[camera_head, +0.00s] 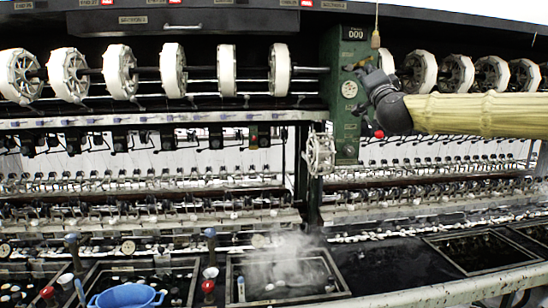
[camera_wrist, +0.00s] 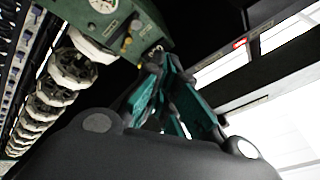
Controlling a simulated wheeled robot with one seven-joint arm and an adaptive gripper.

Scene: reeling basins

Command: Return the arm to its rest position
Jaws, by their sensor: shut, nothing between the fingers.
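My arm (camera_head: 480,114) comes in from the right in the head view, in a pale yellow sleeve with a dark wrist. My gripper (camera_head: 357,69) is up in front of the green machine post (camera_head: 342,105), just below its counter display. I cannot tell from this view whether it touches the post. In the wrist view my gripper (camera_wrist: 158,52) has its teal and black fingers together at the tips, with nothing held. Beyond the tips is the green housing (camera_wrist: 125,22) with a round gauge.
White reels (camera_head: 121,72) line the machine on both sides of the post. A cord with a tan pull (camera_head: 375,40) hangs above my gripper. Below are dark water basins (camera_head: 250,288), one steaming, and a blue bowl (camera_head: 126,297). The space below my forearm, before the thread rows, looks open.

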